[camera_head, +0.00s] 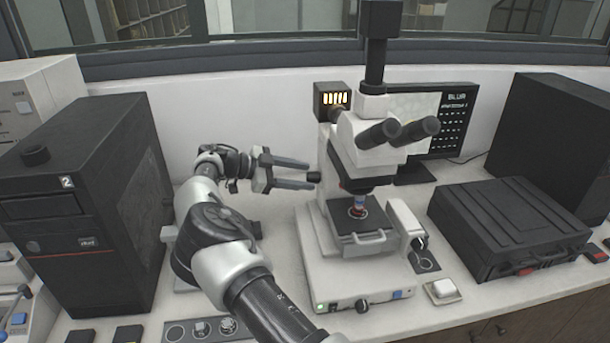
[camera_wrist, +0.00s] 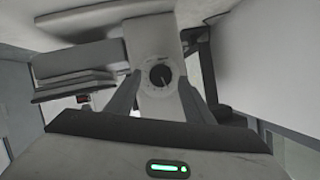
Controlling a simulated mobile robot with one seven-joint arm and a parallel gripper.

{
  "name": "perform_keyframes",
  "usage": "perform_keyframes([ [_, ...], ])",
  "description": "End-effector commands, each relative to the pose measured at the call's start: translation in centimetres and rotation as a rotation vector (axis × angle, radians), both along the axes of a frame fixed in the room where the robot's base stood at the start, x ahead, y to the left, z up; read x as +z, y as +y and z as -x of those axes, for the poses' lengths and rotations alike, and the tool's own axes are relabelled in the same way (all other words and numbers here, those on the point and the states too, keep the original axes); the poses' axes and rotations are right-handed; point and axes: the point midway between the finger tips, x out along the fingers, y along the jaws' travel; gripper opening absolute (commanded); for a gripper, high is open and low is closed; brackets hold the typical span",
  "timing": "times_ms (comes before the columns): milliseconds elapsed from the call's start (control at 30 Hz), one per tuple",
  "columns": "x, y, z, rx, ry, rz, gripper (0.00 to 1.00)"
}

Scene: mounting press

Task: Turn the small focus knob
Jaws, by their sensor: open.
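The white microscope (camera_head: 345,215) stands upright in the middle of the bench. A small round black knob (camera_head: 315,177) sticks out from its left side. In the wrist view the knob (camera_wrist: 160,76) shows face-on, with a white pointer line, on a pale round plate with marks. My gripper (camera_head: 309,174) is open and reaches from the left toward the knob. In the wrist view its two grey fingers (camera_wrist: 160,80) stand to either side of the knob, with a gap on each side. I cannot tell whether the fingertips reach past the knob's face.
A monitor (camera_head: 455,125) reading "BLUR" stands behind the microscope. A black computer case (camera_head: 95,200) is at left, and a black toolbox (camera_head: 510,225) at right. The microscope's stage (camera_head: 360,222) holds a small specimen. Bench between the case and microscope is mostly clear behind my arm.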

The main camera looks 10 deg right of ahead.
Motion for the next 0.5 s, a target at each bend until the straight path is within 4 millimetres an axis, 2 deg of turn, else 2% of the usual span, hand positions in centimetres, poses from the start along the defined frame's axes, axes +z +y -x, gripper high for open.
perform_keyframes([
  [133,-0.37,-1.0,-0.14,0.0,0.0,0.0,0.47],
  [433,-0.49,-1.18,-0.16,0.0,0.0,0.0,0.47],
  [500,-0.48,-1.17,-0.17,0.0,0.0,0.0,0.37],
])
